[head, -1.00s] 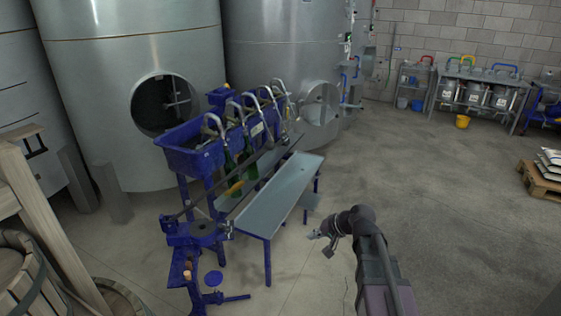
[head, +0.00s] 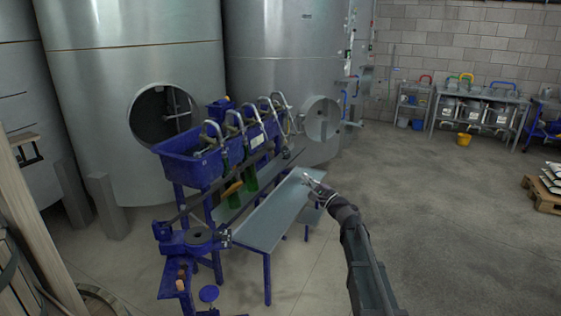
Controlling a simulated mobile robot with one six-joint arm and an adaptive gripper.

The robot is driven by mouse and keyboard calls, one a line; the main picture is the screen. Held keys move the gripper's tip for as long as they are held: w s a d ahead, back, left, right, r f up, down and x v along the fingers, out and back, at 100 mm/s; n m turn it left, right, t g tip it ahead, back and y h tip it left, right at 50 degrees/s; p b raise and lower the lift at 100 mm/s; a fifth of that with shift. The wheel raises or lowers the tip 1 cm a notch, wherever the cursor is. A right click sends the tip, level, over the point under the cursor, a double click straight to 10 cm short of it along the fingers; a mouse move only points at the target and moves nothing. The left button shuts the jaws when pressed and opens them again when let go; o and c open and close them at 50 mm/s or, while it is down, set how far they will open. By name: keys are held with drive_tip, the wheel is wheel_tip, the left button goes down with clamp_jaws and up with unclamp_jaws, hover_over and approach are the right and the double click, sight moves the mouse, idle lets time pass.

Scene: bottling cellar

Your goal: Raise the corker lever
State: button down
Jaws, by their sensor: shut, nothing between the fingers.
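The blue corker (head: 190,240) stands at the lower left in the head view, at the near end of the metal bench. My gripper (head: 307,180) is shut and empty. In the picture it overlaps the bench's far right end, well to the right of the lever grip and apart from it. Its small fingers are hard to make out.
The metal bench (head: 268,222) lies between my arm and the corker. Behind it stands a blue filler trough (head: 190,163) with curved spouts and green bottles (head: 236,190). Large steel tanks (head: 130,70) fill the back.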

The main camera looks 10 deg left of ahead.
drive_tip(key=shift+w+d+r+m+t, duration=0.1)
drive_tip(key=shift+w+d+m+t, duration=0.1)
drive_tip(key=shift+w+m+t, duration=0.35)
drive_tip(key=shift+s, duration=0.1)
drive_tip(key=s+a+p+x, duration=0.1)
drive_tip(key=p+x, duration=0.4)
drive_tip(key=x, duration=0.8)
drive_tip(key=shift+s+a+r, duration=0.2)
drive_tip(key=shift+s+r, duration=0.2)
drive_tip(key=shift+s, duration=0.1)
drive_tip(key=shift+r+p, duration=0.1)
drive_tip(key=shift+p, duration=0.3)
